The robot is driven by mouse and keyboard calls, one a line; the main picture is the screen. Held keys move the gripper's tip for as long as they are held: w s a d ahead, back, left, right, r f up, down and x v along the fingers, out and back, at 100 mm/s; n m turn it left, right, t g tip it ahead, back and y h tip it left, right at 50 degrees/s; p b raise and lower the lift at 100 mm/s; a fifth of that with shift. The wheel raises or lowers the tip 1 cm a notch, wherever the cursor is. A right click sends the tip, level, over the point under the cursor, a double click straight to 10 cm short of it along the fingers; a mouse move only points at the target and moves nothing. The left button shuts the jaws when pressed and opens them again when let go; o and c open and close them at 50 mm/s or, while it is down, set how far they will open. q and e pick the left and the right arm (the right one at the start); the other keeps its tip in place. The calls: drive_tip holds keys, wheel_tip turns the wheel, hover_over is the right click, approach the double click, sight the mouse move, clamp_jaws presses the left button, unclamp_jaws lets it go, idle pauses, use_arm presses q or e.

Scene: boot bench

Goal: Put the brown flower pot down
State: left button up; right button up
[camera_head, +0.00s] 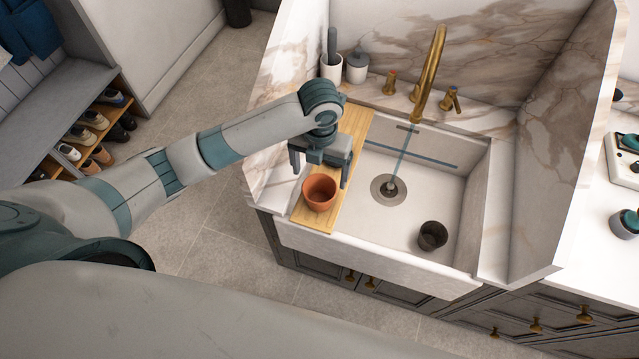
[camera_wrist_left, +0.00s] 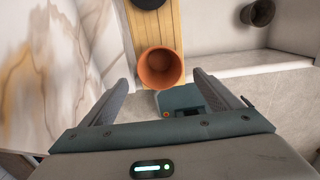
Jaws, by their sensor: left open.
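The brown flower pot (camera_head: 320,192) is terracotta-coloured, empty and upright. It rests on the wooden board (camera_head: 314,220) along the left side of the sink. It also shows in the left wrist view (camera_wrist_left: 161,68), with its open mouth facing the camera. My left gripper (camera_head: 320,178) is open, its two fingers spread on either side of the pot's line. In the left wrist view the fingers (camera_wrist_left: 160,78) show gaps to the pot and do not appear to grip it. My right gripper is not in view.
The white sink (camera_head: 400,215) holds a dark cup (camera_head: 432,236). A brass tap (camera_head: 432,75) rises behind it. A white holder (camera_head: 332,68) and a lidded jar (camera_head: 357,66) stand at the back left. A marble wall (camera_head: 285,125) borders the board.

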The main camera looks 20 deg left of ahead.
use_arm(q)
drive_tip(key=shift+r+b, duration=0.35)
drive_tip(key=shift+r, duration=1.4)
